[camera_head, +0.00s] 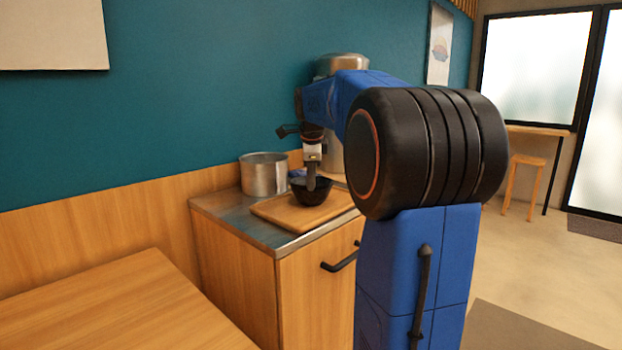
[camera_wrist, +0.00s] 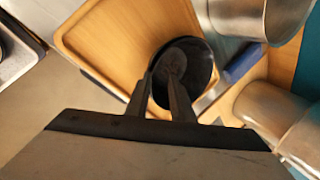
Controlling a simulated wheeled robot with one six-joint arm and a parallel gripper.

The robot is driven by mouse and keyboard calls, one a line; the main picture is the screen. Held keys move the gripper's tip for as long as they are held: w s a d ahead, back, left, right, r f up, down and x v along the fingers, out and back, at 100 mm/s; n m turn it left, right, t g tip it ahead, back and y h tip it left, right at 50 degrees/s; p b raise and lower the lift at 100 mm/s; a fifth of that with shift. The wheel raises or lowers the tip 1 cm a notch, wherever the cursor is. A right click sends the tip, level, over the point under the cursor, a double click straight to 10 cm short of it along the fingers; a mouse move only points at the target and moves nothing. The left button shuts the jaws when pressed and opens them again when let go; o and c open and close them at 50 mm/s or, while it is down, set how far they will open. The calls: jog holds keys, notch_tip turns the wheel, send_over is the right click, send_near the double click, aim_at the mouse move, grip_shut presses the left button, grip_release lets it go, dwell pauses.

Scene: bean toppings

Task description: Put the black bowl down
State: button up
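The black bowl (camera_head: 315,192) is over the wooden tray (camera_head: 272,212) on the counter in the head view. I cannot tell whether it touches the tray. In the wrist view the bowl (camera_wrist: 196,57) sits past my fingertips, over the right edge of the tray (camera_wrist: 97,24), with its dark inside showing. My gripper (camera_head: 312,180) points down at the bowl's near rim. In the wrist view the fingers of my gripper (camera_wrist: 161,85) are close together at the rim, with the wall of the bowl between them.
A metal pot (camera_head: 264,176) stands behind the tray at the left. A tall metal container (camera_head: 331,155) stands at the back, partly behind my arm. A blue object (camera_wrist: 242,62) lies beside the bowl. A wooden table (camera_head: 120,310) is at the front left. The tray's left part is bare.

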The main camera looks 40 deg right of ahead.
jog(key=shift+r, duration=0.3)
jog(key=v, duration=1.2)
jog(key=shift+r, duration=0.3)
